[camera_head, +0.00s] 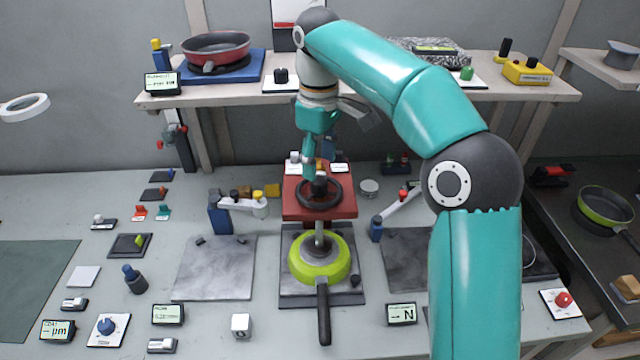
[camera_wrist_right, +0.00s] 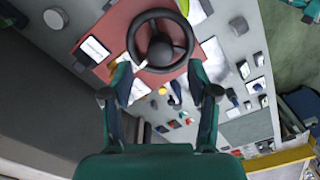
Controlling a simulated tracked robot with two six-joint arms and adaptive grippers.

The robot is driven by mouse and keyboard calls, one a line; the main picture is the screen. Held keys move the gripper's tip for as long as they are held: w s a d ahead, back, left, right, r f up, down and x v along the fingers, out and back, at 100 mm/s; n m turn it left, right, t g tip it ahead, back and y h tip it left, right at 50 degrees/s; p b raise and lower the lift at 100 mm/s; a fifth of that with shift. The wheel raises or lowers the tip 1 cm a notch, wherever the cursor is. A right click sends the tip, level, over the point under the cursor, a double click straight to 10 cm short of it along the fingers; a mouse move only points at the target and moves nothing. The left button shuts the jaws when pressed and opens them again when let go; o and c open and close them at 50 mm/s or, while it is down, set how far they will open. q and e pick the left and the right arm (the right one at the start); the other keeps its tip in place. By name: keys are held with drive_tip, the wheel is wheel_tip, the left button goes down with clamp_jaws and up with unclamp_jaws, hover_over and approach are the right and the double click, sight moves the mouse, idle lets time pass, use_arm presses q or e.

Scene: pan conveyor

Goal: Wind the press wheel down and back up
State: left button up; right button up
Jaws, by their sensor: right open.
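The press wheel (camera_head: 319,206) is a dark round handwheel lying flat on top of the red press (camera_head: 345,208). A lime-green pan (camera_head: 297,260) with a black handle sits under the press, on its base plate. My right gripper (camera_head: 309,172) points down at the wheel from above and behind. Nothing is between the fingers. Whether a fingertip touches the rim I cannot tell. My left gripper is out of view.
Small lever arms stand left (camera_head: 222,212) and right (camera_head: 378,226) of the press. Grey plates (camera_head: 213,268) lie on both sides. A shelf (camera_head: 285,92) behind bears a red pan (camera_head: 216,47). Several small switches and displays crowd the table's left side.

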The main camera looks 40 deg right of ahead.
sight(320, 180)
drive_tip(key=shift+s+f, duration=0.1)
drive_tip(key=shift+f, duration=2.1)
